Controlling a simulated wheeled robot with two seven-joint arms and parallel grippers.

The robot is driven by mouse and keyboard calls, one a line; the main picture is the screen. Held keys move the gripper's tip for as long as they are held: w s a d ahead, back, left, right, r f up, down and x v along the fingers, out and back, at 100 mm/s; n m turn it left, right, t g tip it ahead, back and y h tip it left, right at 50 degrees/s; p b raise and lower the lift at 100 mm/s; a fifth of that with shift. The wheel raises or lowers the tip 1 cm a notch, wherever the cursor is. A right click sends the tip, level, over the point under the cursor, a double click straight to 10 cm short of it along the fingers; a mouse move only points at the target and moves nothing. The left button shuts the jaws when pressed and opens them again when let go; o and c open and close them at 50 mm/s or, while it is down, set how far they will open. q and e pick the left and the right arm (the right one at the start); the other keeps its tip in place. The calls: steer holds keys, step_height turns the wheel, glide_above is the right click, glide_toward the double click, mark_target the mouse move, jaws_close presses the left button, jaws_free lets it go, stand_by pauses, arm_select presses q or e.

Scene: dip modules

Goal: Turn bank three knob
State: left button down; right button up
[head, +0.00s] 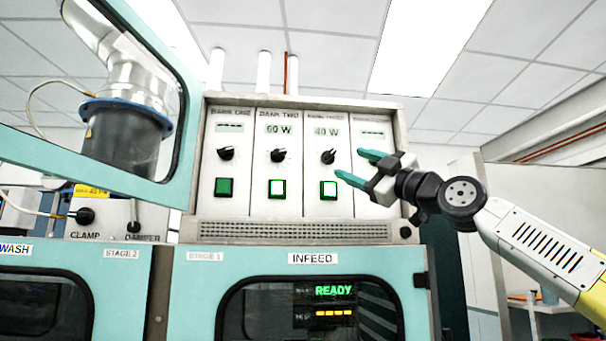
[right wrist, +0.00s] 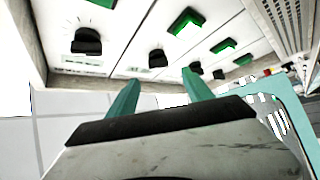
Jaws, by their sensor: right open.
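The bank three knob (head: 328,156) is a small black knob under the 40 W display, in the third column of the white panel. Its pointer tilts up to the right. My right gripper (head: 358,167) is open and empty, just right of this knob, with its teal fingers reaching left across the fourth column. In the right wrist view, which sees the panel upside down, a black knob (right wrist: 157,58), which looks like bank three's, appears beyond and between the open fingertips (right wrist: 160,77). I see no contact. The fourth column's knob is hidden in the head view. My left gripper is not in view.
The bank two knob (head: 278,155) and bank one knob (head: 226,153) are left of it. A lit green button (head: 328,190) sits below the bank three knob. An open teal-framed door (head: 180,150) stands at the left. The INFEED window (head: 312,310) below shows READY.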

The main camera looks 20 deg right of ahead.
mark_target(332, 156)
steer(key=x, duration=0.8)
steer(key=shift+d, duration=0.15)
jaws_close()
